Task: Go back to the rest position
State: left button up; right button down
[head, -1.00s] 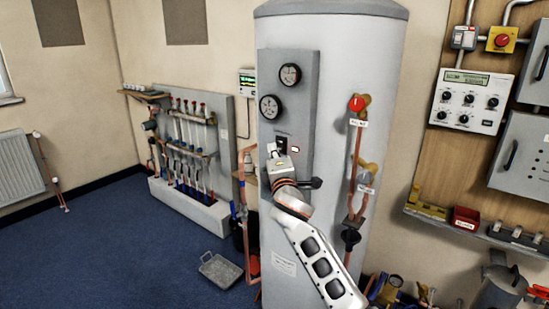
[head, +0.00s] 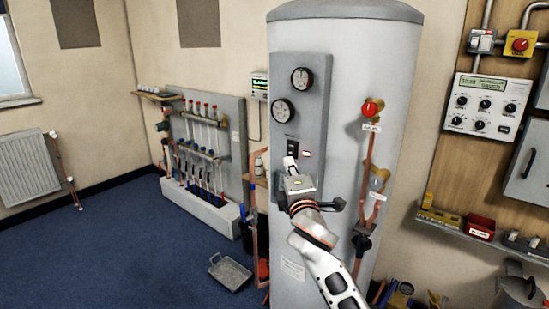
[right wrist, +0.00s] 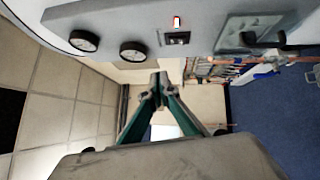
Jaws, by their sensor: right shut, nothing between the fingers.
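My right gripper (head: 291,166) is in front of the grey panel on the tall grey cylinder tank (head: 395,75). In the right wrist view its two fingers (right wrist: 158,88) meet at the tips, shut and empty. The grey panel (head: 318,78) carries two round gauges, one above the other, and a small dark switch (head: 292,147) just above the gripper. The switch also shows in the right wrist view (right wrist: 176,38), apart from the fingertips. My left gripper is not in view.
A red-knobbed valve (head: 371,108) and copper pipes stand right of my arm. A manifold board (head: 205,140) is at the back left. A metal tray (head: 230,272) lies on the blue floor. A shelf (head: 480,238) with a red bin is at the right. The left floor is clear.

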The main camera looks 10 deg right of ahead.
jog(key=s+f+m+g+y, duration=0.15)
jog(key=s+f, duration=0.25)
jog(key=f, duration=0.6)
jog(key=s+f+m+g, duration=0.2)
jog(key=s+f, duration=0.2)
jog(key=f, duration=0.5)
jog(key=s+f+m+g+y, duration=0.15)
jog(key=s+f, duration=0.35)
jog(key=f, duration=0.5)
jog(key=s+d+f+m+g, duration=0.1)
jog(key=s+f+m, duration=0.3)
jog(key=s+f, duration=0.5)
jog(key=s+d+f+m+g+y, duration=0.1)
jog(key=s+f+m, duration=0.4)
jog(key=s, duration=1)
notch_tip(320, 180, down, 4)
jog(key=shift+s+d+r+g, duration=0.15)
jog(key=shift+d+g, duration=0.3)
jog(key=shift+g, duration=0.45)
